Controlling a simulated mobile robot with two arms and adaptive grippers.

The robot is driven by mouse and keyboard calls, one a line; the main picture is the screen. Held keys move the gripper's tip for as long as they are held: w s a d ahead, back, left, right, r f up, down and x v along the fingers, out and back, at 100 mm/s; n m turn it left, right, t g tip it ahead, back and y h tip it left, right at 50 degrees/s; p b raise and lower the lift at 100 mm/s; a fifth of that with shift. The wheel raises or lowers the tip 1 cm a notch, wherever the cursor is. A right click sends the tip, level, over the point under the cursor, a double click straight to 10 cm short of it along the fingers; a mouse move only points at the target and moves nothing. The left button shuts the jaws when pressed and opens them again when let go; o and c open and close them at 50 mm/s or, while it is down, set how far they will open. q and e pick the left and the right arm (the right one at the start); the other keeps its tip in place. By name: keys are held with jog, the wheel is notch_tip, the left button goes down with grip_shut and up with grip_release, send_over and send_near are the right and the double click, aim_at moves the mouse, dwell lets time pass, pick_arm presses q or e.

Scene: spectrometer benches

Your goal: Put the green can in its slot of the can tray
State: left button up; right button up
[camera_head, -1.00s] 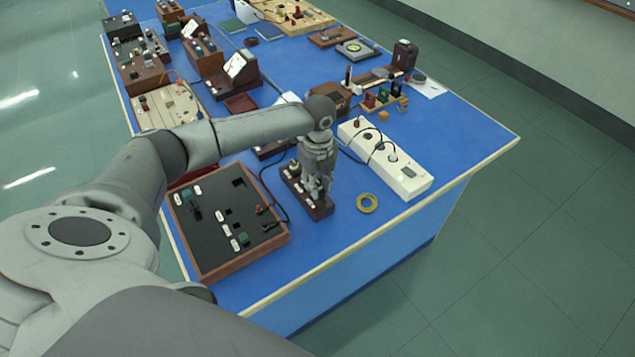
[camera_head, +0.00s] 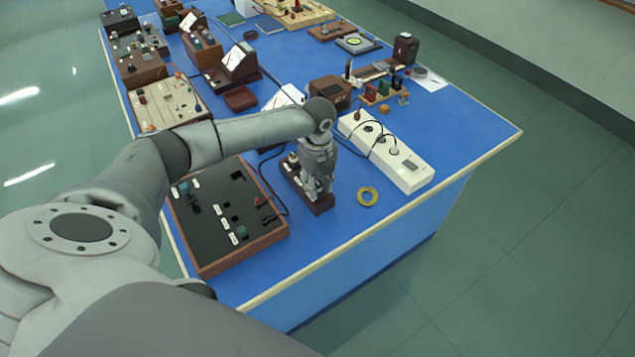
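A small dark-red wooden block with pale labels (camera_head: 293,178) lies on the blue bench and looks like the can tray. A small pale-topped piece stands at its far left end. My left gripper (camera_head: 319,192) points straight down over the near right end of this block, and its fingers hide part of it. I cannot tell whether the fingers are apart or closed, or whether they hold anything. No green can shows clearly; it may be hidden by the gripper. My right gripper is not in view.
A wood-framed black tray (camera_head: 213,222) with small parts and square holes lies left of the block. Instruments crowd the far bench. The front right bench corner is clear.

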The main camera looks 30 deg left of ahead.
pick_arm(q)
jog(key=o, duration=0.3)
notch_tip(320, 180, up, 12)
dwell(0.6)
dwell(0.4)
